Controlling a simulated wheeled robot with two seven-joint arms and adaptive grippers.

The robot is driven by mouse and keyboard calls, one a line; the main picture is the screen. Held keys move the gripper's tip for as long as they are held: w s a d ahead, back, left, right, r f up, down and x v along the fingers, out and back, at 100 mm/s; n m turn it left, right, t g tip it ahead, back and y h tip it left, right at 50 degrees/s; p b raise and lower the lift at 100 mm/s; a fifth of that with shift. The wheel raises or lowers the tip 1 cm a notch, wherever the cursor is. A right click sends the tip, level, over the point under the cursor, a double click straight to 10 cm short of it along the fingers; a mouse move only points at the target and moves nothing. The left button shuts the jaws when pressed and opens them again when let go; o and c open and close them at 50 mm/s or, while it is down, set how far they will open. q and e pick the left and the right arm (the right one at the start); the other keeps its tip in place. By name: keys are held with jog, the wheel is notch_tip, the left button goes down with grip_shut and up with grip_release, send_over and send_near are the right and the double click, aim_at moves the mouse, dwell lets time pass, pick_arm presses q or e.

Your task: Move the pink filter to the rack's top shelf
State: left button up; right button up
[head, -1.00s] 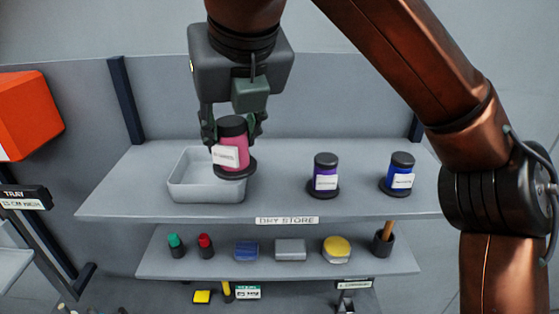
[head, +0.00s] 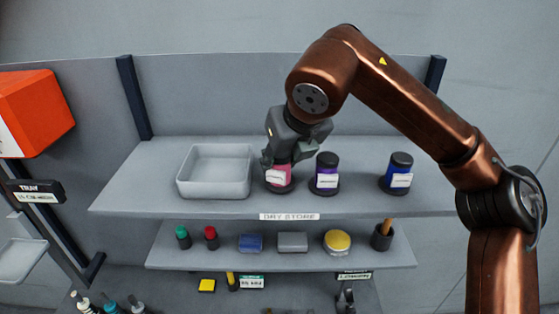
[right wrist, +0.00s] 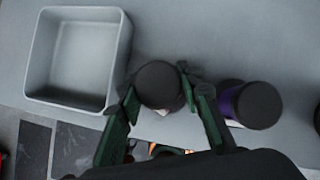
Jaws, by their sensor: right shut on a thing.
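The pink filter (head: 281,176), with a white label, is upright at the rack's top shelf (head: 130,195), between a grey bin and a purple filter. Its base looks to be at the shelf surface; whether it bears its full weight there I cannot tell. My right gripper (head: 281,163) is shut on the pink filter from above. In the right wrist view the dark cap of the pink filter (right wrist: 158,84) is between the two green fingers of my right gripper (right wrist: 160,105). My left gripper is not in view.
The grey bin (head: 181,187) stands left and looks empty. The purple filter (head: 326,175) is close on the right, a blue filter (head: 398,173) farther right. Clear shelf lies between those two. The lower shelf (head: 210,263) holds several small items. An orange box (head: 35,110) hangs left.

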jog(key=shift+f, duration=0.2)
jog(key=shift+s, duration=0.2)
jog(key=shift+f, duration=0.2)
jog(key=o, duration=1.2)
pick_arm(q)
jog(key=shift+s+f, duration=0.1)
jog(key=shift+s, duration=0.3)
pick_arm(e)
jog(key=shift+r, duration=0.15)
jog(key=shift+r, duration=0.2)
pick_arm(q)
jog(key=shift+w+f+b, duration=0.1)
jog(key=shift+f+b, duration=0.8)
jog(key=shift+b, duration=0.1)
pick_arm(e)
jog(key=v, duration=1.1)
jog(key=shift+s+d+r, duration=0.15)
jog(key=shift+s+r, duration=0.05)
jog(key=shift+r, duration=0.05)
